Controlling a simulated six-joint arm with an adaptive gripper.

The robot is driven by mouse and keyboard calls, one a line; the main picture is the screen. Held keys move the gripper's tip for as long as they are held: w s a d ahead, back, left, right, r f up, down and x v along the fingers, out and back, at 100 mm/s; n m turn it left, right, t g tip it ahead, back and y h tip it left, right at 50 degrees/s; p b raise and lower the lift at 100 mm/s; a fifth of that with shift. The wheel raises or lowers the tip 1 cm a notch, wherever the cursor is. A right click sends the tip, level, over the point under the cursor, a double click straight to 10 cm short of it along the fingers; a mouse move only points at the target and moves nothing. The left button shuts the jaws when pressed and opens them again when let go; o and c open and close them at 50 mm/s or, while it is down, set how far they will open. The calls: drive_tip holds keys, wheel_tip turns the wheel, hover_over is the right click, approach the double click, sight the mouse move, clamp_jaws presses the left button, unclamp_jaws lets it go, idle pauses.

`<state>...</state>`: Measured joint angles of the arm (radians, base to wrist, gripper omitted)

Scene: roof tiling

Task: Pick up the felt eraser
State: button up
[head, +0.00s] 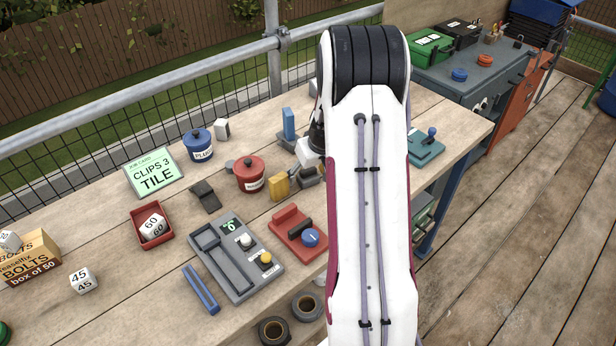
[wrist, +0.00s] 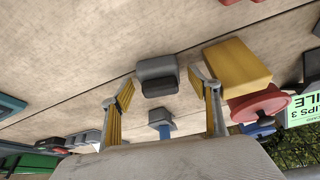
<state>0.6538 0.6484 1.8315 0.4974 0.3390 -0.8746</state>
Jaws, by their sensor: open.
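A small grey block with a dark, soft-looking face, which I take for the felt eraser (wrist: 157,70), lies on the wooden bench in the wrist view. It also shows in the head view, a dark grey block (head: 312,177) beside my arm, partly hidden by it. My gripper (wrist: 161,84) is open and empty in the wrist view, with one yellow-padded finger on each side of the eraser in the picture. I cannot tell how far above it the fingertips are.
A yellow block (wrist: 238,66) lies close to the right finger. It also shows in the head view (head: 278,186), with a red lidded pot (head: 250,174) beyond. A blue upright piece (head: 289,124) stands behind. A red stand (head: 298,232) and grey scale tray (head: 237,258) are nearer the front.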

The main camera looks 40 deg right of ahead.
drive_tip(key=shift+c, duration=0.3)
drive_tip(key=c, duration=1.1)
drive_tip(key=shift+r, duration=5.05)
